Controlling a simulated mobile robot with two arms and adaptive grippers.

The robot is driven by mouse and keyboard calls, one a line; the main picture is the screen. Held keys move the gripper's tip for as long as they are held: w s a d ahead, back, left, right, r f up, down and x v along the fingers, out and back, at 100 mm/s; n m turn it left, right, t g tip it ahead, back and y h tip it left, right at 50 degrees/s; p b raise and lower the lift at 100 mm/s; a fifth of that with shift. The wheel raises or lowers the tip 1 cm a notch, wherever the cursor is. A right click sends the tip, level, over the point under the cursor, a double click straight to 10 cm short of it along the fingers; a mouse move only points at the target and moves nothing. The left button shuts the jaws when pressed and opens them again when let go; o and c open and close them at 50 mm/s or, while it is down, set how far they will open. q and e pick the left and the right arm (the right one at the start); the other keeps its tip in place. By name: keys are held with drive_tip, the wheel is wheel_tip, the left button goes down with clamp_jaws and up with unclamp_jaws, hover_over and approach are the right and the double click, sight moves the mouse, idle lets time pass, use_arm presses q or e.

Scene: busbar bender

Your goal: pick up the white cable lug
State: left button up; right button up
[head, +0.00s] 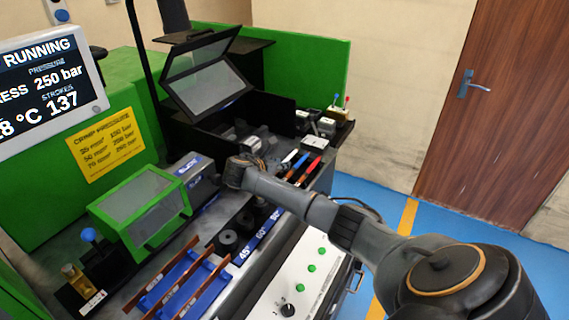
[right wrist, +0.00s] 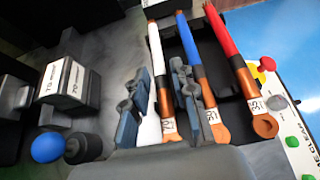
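The white cable lug (right wrist: 156,55) lies in a dark rack, with a white sleeve and a copper end carrying a small label. In the head view it shows small (head: 289,157) beside the blue and red ones. My right gripper (right wrist: 158,96) is open, one finger to each side of the white lug in the wrist view; I cannot tell how far above it the fingertips are. The right finger overlaps part of the blue lug (right wrist: 188,42). In the head view my right gripper (head: 240,172) is partly hidden by its own wrist. My left gripper is out of view.
The red cable lug (right wrist: 229,45) lies to the right of the blue one. Labelled grey blocks (right wrist: 66,82) and a blue knob (right wrist: 47,147) stand to the left. A white control panel (head: 300,280) and a blue rack with copper bars (head: 182,283) are in front.

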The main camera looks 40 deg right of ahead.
clamp_jaws()
